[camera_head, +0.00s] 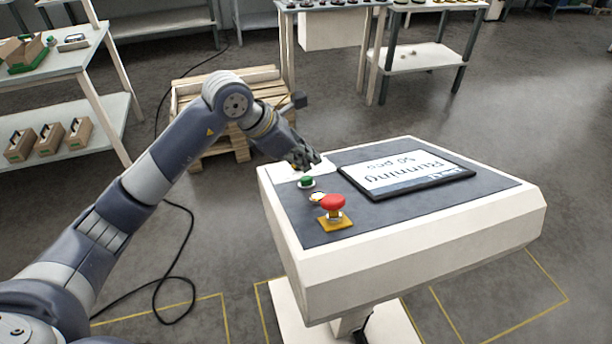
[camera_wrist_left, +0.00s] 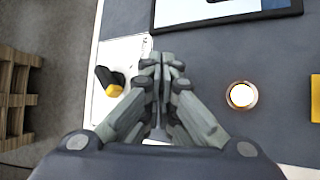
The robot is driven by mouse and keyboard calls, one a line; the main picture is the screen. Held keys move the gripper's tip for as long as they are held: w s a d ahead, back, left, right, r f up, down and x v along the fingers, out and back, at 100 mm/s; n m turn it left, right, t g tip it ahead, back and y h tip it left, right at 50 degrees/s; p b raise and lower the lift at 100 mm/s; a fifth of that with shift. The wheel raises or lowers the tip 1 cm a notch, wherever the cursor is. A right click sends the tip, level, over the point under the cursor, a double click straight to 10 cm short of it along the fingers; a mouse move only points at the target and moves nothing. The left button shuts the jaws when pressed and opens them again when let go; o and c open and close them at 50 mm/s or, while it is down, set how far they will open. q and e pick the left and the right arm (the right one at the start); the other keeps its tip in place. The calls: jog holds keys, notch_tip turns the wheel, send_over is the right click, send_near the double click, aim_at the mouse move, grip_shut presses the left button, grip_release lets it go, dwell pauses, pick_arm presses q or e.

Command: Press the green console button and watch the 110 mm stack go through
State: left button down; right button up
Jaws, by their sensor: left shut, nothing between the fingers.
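The green button (camera_head: 306,182) sits near the left edge of the console (camera_head: 410,255). My left gripper (camera_head: 314,162) is shut and empty, with its fingers pointing down just behind the green button. I cannot tell whether it touches the console. In the left wrist view the shut fingers (camera_wrist_left: 166,62) are over the panel and the green button is hidden. The console screen (camera_head: 405,172) reads "Running" and "50 pcs", upside down to me. No 110 mm stack can be made out. My right gripper is not in view.
A red mushroom button (camera_head: 332,203) on a yellow plate and a pale lit button (camera_wrist_left: 241,95) are close by. A black and yellow item (camera_wrist_left: 108,80) lies on a white area. A wooden pallet (camera_head: 243,150) stands behind my arm; a black cable (camera_head: 180,270) lies on the floor.

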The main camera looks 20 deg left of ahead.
pick_arm(q)
jog(key=shift+r, duration=0.1)
jog(key=r, duration=0.1)
jog(key=w+r+p, duration=0.1)
jog(key=r, duration=0.1)
jog(key=a+r+p, duration=0.1)
jog(key=shift+w+a+r, duration=0.1)
jog(key=shift+w+r, duration=0.1)
jog(key=shift+w, duration=0.15)
